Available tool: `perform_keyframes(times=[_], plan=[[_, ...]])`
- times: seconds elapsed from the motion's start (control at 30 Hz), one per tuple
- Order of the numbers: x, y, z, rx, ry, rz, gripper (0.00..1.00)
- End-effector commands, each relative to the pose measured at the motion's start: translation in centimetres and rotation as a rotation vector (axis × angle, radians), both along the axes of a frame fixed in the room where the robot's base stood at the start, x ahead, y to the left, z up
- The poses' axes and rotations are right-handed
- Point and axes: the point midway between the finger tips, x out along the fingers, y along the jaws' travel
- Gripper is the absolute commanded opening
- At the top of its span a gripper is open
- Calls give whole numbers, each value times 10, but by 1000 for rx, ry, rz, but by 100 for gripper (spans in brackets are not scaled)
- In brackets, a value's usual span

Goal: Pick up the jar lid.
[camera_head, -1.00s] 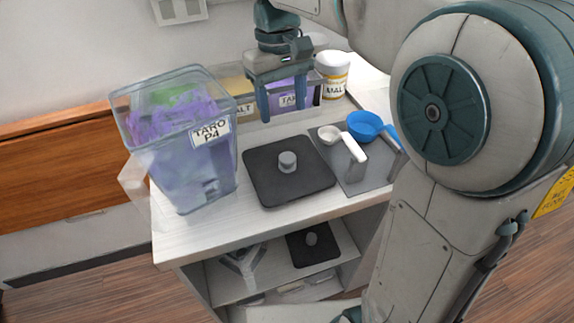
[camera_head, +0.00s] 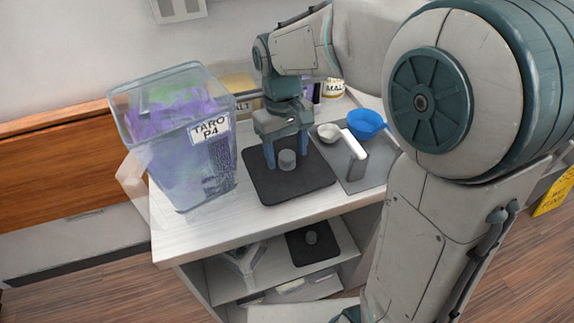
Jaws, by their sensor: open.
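The jar lid (camera_head: 290,188) is a flat black square with a grey round knob (camera_head: 288,160) at its middle. It lies flat on the white counter, right of the clear jar. My gripper (camera_head: 286,158) points down over the lid, with its blue fingers apart on either side of the knob. The fingertips are low, near the knob's height. I cannot tell whether they touch the knob or the lid. The clear jar (camera_head: 185,165) labelled TARO P4 holds purple stuff and stands at the left of the counter.
A blue scoop (camera_head: 366,124) and a white scoop (camera_head: 330,133) lie on a grey mat (camera_head: 362,178) right of the lid. Another black lid (camera_head: 313,246) lies on the lower shelf. The counter front (camera_head: 215,222) is clear.

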Motion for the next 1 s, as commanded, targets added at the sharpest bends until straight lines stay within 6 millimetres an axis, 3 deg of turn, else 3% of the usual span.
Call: perform_keyframes(times=[0.1,0.13,0.33,0.67,1.0], plan=[[0,0,0,0,0,0,59],[0,0,0,0,0,0,54],[0,0,1,0,0,0,0],[1,0,8,1,-2,0,0],[1,0,73,2,-4,0,0]])
